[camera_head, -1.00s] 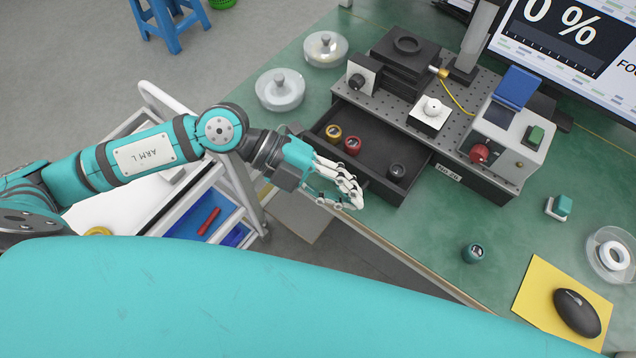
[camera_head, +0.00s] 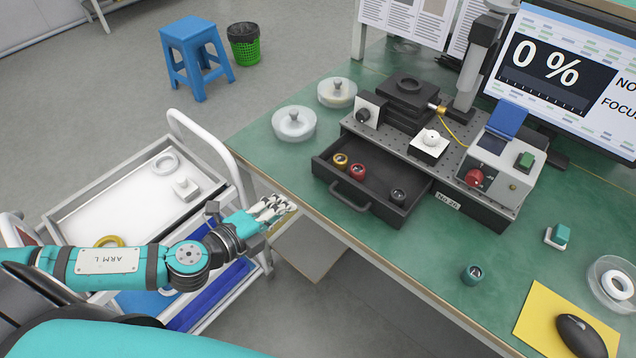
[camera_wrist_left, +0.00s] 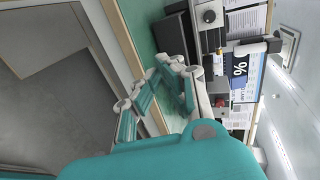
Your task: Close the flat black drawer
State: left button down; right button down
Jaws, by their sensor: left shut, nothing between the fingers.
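The flat black drawer (camera_head: 325,176) is pulled out from under the perforated black base (camera_head: 395,141) on the green bench. Its handle (camera_head: 350,197) faces the bench's front edge. Inside lie a yellow-ringed, a red and a black small cylinder. My left gripper (camera_head: 284,206) is shut and empty, off the bench's front edge to the left of the drawer and apart from it. In the left wrist view the gripper fingers (camera_wrist_left: 175,75) show near the bench edge, with a dark part of the drawer unit beyond. My right gripper is not in view.
A white trolley (camera_head: 150,200) stands left of the bench. A teal cylinder (camera_head: 472,274) and a mouse (camera_head: 581,336) on a yellow pad lie right. The bench before the drawer is clear.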

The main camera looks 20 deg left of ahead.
pick_arm(q)
jog(key=p, duration=0.2)
send_near(352, 157)
jog(key=s, duration=0.1)
jog(key=s+a, duration=0.1)
jog(key=s, duration=0.2)
jog(key=shift+s+a+f, duration=0.2)
jog(key=shift+a+f, duration=0.1)
jog(key=shift+w+d+f, duration=0.1)
jog(key=shift+w+d, duration=0.1)
jog(key=shift+w, duration=0.3)
jog(key=w+d, duration=0.1)
jog(key=w, duration=0.3)
jog(key=w+d+p, duration=0.1)
jog(key=w+d, duration=0.1)
jog(key=w, duration=0.2)
jog(key=w+d, duration=0.1)
jog(key=w, duration=0.3)
jog(key=shift+w+d, duration=0.15)
jog(key=shift+d, duration=0.1)
